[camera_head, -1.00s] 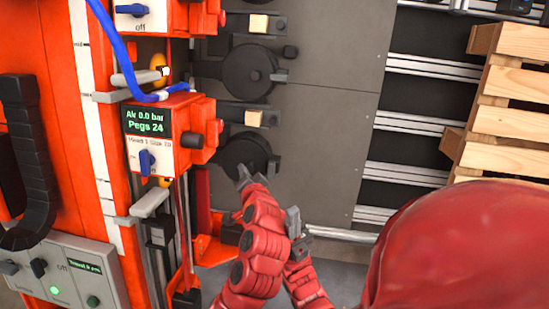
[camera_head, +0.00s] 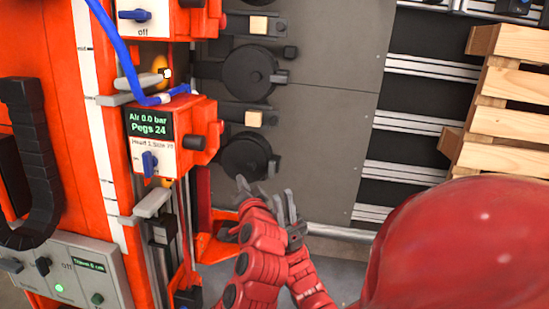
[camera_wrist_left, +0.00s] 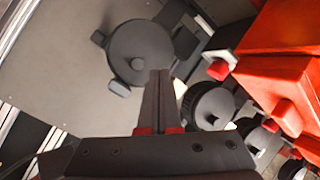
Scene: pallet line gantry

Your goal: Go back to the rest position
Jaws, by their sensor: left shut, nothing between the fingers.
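My left gripper (camera_head: 246,187) is low in the middle of the head view, in front of the grey panel (camera_head: 318,150) and just below a black round disc (camera_head: 247,155). In the left wrist view its two fingers (camera_wrist_left: 160,98) lie together, shut with nothing between them. A black disc (camera_wrist_left: 140,52) on the panel shows behind the fingertips there; I cannot tell whether they touch it. My right gripper (camera_head: 285,207) is close beside the left one, to its right. The two overlap partly in the picture, and the right jaw opening is unclear.
The orange machine column (camera_head: 78,165) stands at left, with a control box (camera_head: 172,138) reading "Air 0.0 bar, Pegs 24" and a blue hose (camera_head: 113,48). A grey switch panel (camera_head: 70,270) is at lower left. Wooden pallets (camera_head: 510,90) stand at right. My red body covers the lower right.

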